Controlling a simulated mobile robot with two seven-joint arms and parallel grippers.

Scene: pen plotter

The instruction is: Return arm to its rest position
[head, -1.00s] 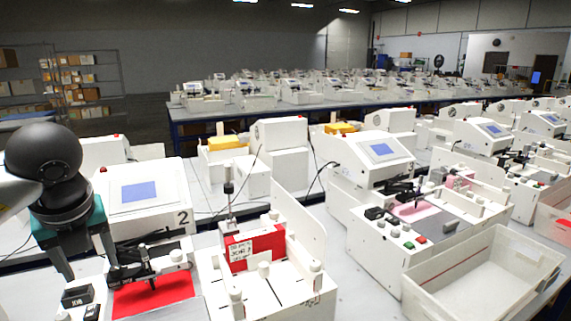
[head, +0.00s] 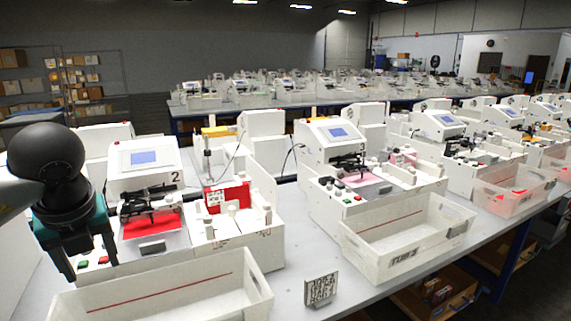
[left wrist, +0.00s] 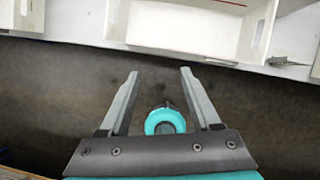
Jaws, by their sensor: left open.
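My left gripper (head: 92,262) comes in from the left in the head view, at the left side of the bench by the plotter marked 2 (head: 145,160). Its two fingers also show in the left wrist view (left wrist: 160,80), spread apart with nothing between them. There they hang over dark floor, with the bench edge and a white tub above them in the picture. A teal round part shows between the fingers' bases, and I cannot tell what it is. My right gripper is in neither view.
A white tub (head: 165,290) stands at the bench's front edge, close to my left gripper. A second tub (head: 405,240) stands further right. A small patterned block (head: 321,288) stands between them. A red sheet (head: 153,225) lies on plotter 2. Open floor lies in front of the bench.

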